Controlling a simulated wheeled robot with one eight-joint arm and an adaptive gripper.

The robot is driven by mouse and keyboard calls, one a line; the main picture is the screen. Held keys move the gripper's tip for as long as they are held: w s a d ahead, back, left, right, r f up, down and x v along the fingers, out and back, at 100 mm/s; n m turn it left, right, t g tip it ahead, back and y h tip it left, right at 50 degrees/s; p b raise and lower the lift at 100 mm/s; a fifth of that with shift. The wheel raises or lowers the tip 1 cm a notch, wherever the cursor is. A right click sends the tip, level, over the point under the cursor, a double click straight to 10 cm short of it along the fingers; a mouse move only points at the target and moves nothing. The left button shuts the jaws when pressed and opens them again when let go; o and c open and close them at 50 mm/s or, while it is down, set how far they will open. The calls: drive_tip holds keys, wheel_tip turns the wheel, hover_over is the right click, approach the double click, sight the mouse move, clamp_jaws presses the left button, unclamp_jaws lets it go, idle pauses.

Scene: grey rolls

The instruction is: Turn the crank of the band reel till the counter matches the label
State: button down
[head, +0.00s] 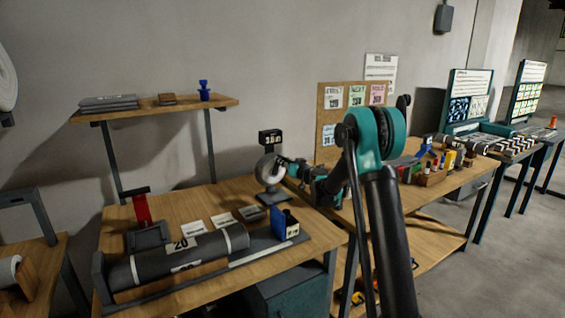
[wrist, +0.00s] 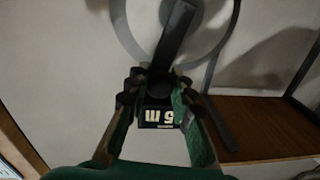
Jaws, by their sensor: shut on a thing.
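The band reel (head: 270,170) stands at the back of the near bench, with a pale disc on a dark foot. Its black counter (head: 270,137) sits on top; its digits are too small to read surely. My gripper (wrist: 156,92) is shut on that knob. In the head view my gripper (head: 283,162) is at the reel's right side, small and partly hidden.
A grey roll (head: 180,257) marked "20" lies along the bench front. Paper labels (head: 222,220), a red-handled tool (head: 142,210) and a blue block (head: 285,223) are on the bench. A wall shelf (head: 155,107) is above left. A pinboard (head: 345,112) holds coloured cards.

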drive_tip(key=d+f+m, duration=0.1)
drive_tip(key=f+m, duration=0.2)
drive_tip(key=m, duration=0.4)
drive_tip(key=w+d+f+m, duration=0.1)
drive_tip(key=f+m, duration=0.3)
drive_tip(key=m, duration=0.4)
drive_tip(key=w+d+f+m+t, duration=0.1)
drive_tip(key=f+m, duration=0.3)
drive_tip(key=m, duration=0.3)
drive_tip(key=shift+m+h, duration=0.3)
drive_tip(key=shift+m, duration=0.1)
drive_tip(key=m, duration=0.1)
drive_tip(key=a+f+m, duration=0.1)
drive_tip(key=m, duration=0.1)
drive_tip(key=s+f+m, duration=0.1)
drive_tip(key=shift+s+a+m, duration=0.1)
drive_tip(key=shift+a+m, duration=0.25)
drive_tip(key=shift+m, duration=0.05)
drive_tip(key=shift+s+a+f+m+h, duration=0.15)
drive_tip(key=shift+s+a+m+h, duration=0.2)
drive_tip(key=shift+m, duration=0.55)
drive_tip(key=shift+s+a+f+m+h, duration=0.15)
drive_tip(key=shift+a+m, duration=0.25)
drive_tip(key=shift+m, duration=0.5)
